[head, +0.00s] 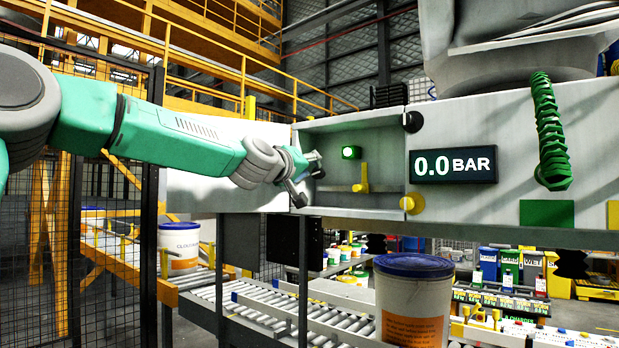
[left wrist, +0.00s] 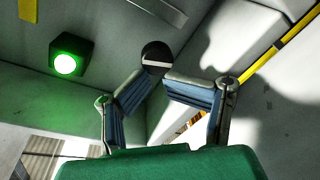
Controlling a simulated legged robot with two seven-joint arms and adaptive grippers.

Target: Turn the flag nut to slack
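In the left wrist view, a yellow piece (left wrist: 28,9) shows at the top left edge. My left gripper (head: 309,178) is at the box's left edge, to the left of the yellow piece and apart from it. Its fingers (left wrist: 154,78) are bent inward with a gap between the tips and hold nothing visible. A dark round knob (left wrist: 156,53) with a white stripe shows just beyond the tips; contact is unclear. My right gripper is out of view.
A green lamp (head: 350,152) glows on the box's back wall. The display (head: 453,165) reads 0.0 BAR. A yellow round knob (head: 412,203) and a black one (head: 413,121) are at the box's right edge. A pail (head: 412,300) stands below, by the roller conveyor (head: 270,312).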

